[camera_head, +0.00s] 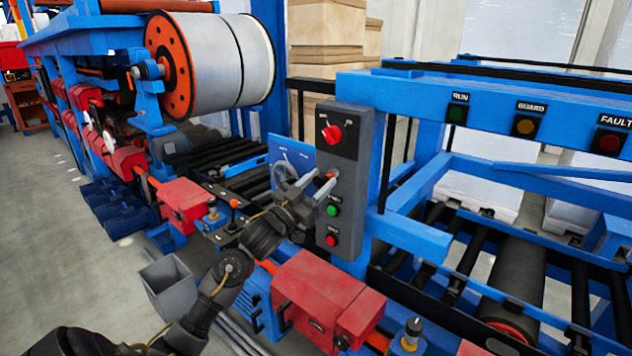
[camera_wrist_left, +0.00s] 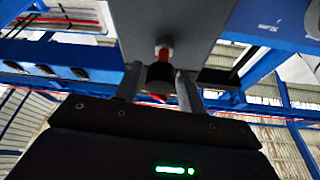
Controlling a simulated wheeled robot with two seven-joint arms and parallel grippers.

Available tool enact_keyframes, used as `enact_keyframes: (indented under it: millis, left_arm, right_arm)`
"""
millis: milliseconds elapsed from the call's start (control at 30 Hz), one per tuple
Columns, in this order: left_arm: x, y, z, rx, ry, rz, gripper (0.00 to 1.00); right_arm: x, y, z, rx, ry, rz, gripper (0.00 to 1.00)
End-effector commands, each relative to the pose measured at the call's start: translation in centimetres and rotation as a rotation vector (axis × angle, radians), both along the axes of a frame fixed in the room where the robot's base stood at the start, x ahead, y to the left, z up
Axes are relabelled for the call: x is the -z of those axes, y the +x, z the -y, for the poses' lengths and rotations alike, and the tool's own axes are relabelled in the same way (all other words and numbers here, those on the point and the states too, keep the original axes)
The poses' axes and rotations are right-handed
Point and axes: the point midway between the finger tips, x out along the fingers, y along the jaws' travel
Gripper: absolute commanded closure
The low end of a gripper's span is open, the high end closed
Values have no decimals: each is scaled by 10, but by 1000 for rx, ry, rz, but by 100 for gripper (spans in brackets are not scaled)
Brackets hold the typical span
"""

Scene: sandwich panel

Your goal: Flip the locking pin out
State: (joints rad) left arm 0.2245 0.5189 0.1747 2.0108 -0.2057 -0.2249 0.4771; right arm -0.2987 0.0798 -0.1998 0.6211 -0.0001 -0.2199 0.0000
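The grey control box (camera_head: 342,150) stands upright on a blue post. A small red-orange piece (camera_head: 331,175), perhaps the locking pin, sits on its front below the red knob. My left gripper (camera_head: 327,191) is right in front of it and partly hides it. In the left wrist view, a red stem (camera_wrist_left: 161,55) comes from a grey round fitting, with a black part (camera_wrist_left: 160,74) on it. My left fingers (camera_wrist_left: 158,88) stand apart on either side of the black part. I see no clear grip on it. My right gripper is not in view.
The box also carries a red knob (camera_head: 332,134), a green button (camera_head: 333,210) and a red button (camera_head: 331,240) close to my gripper. A blue plate (camera_head: 291,155) stands to the left. A red housing (camera_head: 315,290) lies below my forearm.

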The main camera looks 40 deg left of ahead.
Motion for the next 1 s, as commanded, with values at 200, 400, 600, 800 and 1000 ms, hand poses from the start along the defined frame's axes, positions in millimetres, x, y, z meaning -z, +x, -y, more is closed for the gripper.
enact_keyframes:
  millis: [200, 400, 600, 800, 1000]
  left_arm:
    - [-1, 0, 0, -1, 0, 1, 50]
    - [2, -4, -2, -3, 1, 1, 50]
    - [18, -32, -5, -3, 3, 0, 50]
    - [32, -68, -10, -3, 3, 0, 50]
    - [40, -93, -13, -1, 1, 0, 50]
  right_arm:
    - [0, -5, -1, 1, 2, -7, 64]
    - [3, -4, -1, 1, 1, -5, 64]
    - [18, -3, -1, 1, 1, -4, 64]
    - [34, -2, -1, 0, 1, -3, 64]
    - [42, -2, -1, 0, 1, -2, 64]
